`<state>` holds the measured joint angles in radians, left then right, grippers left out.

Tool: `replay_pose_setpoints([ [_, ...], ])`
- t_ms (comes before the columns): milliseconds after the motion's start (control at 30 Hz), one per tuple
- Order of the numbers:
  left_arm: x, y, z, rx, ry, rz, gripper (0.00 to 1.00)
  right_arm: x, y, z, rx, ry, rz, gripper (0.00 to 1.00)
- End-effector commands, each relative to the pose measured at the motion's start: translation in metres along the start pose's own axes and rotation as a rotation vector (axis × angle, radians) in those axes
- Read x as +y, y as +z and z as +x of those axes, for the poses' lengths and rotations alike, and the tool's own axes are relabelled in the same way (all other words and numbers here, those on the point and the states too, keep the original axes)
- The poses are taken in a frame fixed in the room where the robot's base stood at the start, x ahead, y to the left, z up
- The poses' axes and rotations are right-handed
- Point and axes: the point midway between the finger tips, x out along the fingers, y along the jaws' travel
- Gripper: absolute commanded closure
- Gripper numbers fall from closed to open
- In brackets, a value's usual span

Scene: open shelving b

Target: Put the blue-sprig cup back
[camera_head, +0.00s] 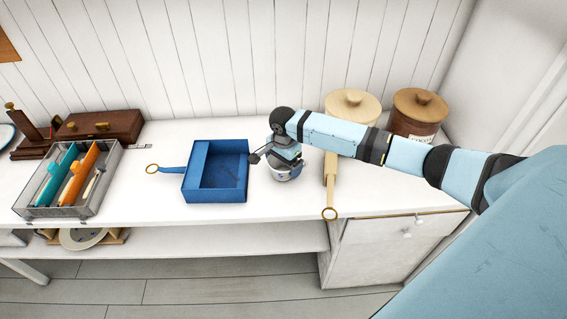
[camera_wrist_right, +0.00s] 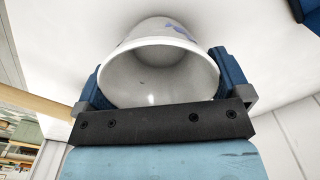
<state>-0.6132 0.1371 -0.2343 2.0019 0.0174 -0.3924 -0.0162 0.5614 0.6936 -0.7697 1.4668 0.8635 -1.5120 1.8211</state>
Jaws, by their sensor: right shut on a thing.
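The blue-sprig cup (camera_head: 285,175) is white with blue marks and sits under my right gripper, over the white counter between a blue box and a wooden rolling-pin-like handle. In the right wrist view the cup (camera_wrist_right: 160,70) shows its open, empty mouth and a bit of blue sprig on its outer wall. My right gripper (camera_head: 284,158) is shut on the cup, with one blue finger on each side in the wrist view. I cannot tell whether the cup's base touches the counter. My left gripper is not in view.
The blue open box (camera_head: 188,184) stands close left of the cup. A wooden tool (camera_head: 330,190) lies right of it. Two lidded canisters (camera_head: 349,104) (camera_head: 420,103) stand behind my right arm. A grey tray (camera_head: 110,180) holds colored tools at left. A lower shelf (camera_head: 220,238) holds plates.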

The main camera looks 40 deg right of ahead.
Motion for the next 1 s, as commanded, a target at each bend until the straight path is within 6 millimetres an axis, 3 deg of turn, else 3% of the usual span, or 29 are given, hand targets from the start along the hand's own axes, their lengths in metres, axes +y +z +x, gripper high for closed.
replay_pose_setpoints([
  [333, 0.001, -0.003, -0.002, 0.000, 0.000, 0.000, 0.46, -0.001, 0.000, 0.002, 0.000, -0.002, 0.000, 0.37],
  [367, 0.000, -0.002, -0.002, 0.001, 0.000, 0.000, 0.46, -0.001, 0.000, 0.003, 0.000, -0.001, 0.000, 0.03],
  [400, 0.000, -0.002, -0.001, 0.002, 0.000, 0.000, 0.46, -0.001, 0.000, 0.003, 0.000, -0.002, 0.000, 0.00],
  [667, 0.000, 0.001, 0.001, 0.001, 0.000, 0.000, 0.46, -0.001, 0.000, 0.001, 0.001, -0.003, -0.001, 0.00],
  [867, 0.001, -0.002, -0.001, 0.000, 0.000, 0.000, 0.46, -0.001, 0.000, -0.029, 0.000, -0.005, -0.001, 0.00],
  [1000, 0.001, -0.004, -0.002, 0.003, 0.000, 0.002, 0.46, -0.001, 0.000, -0.061, 0.000, -0.005, -0.001, 0.00],
])
